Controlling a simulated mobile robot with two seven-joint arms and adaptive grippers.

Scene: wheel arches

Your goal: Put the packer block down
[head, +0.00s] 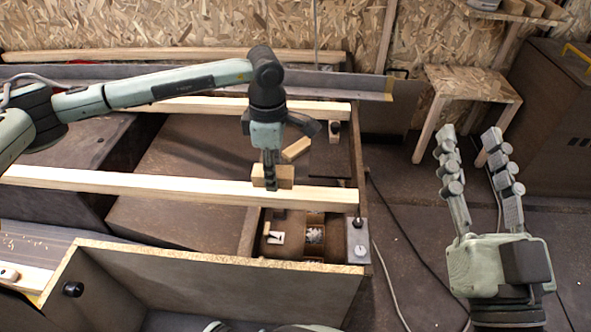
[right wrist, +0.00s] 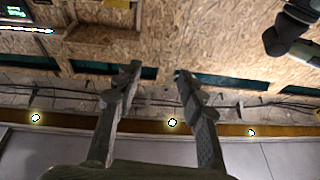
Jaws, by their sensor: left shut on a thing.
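The packer block (head: 286,175) is a small pale wooden block in the head view, at the near light timber rail (head: 180,188), toward its right end. My left gripper (head: 271,182) comes down from above and is shut on the block. Its fingers cover part of the block, and I cannot tell whether the block touches the rail. My right gripper (head: 469,135) is open and empty, raised at the right, well away from the block. Its two spread fingers also show in the right wrist view (right wrist: 155,75), with nothing between them.
Another small wooden block (head: 296,149) lies behind my left gripper. A metal plate (head: 358,240) sits at the rail's right end. Below the rail is an open compartment with small boxes (head: 315,235). A chipboard stool (head: 470,85) and dark cabinet (head: 555,100) stand at the right.

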